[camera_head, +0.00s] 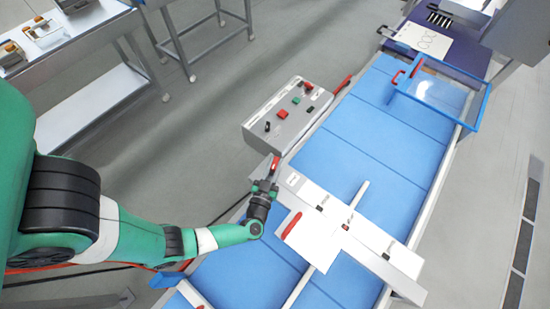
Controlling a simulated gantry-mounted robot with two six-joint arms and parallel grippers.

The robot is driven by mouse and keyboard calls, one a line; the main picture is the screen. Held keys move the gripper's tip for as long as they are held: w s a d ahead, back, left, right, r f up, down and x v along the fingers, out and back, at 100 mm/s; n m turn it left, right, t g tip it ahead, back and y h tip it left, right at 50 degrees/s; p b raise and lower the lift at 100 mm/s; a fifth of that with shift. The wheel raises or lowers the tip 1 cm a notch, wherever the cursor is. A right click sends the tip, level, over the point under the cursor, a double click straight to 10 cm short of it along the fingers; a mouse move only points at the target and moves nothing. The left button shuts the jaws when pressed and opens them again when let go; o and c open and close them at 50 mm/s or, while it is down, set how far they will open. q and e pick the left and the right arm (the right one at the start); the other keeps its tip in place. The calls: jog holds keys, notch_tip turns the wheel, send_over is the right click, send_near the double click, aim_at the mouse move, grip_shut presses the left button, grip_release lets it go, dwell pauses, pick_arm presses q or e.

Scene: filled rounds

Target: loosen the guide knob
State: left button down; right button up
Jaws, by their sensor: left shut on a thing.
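My left gripper (268,182) reaches in from the left to the near-left end of the white guide plate (372,240), which lies across the blue conveyor belt (370,128). It is shut on a small red part (275,164), which looks like the guide knob. The jaws and the dark wrist hide much of it, so its turn cannot be told. Another red handle (291,226) lies on the plate's side piece. Small dark fittings sit along the plate. My right gripper is not in view.
A grey control box (289,114) with red, green and black controls stands beside the belt, just beyond my left gripper. A blue-framed clear guard (438,92) covers the belt farther off. Metal side tables (95,35) stand at upper left.

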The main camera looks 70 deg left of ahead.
pick_arm(q)
jog(key=shift+n+g+y, duration=0.3)
jog(key=shift+r, duration=0.1)
jog(key=c, duration=0.7)
grip_release()
jog(key=shift+v, duration=5.85)
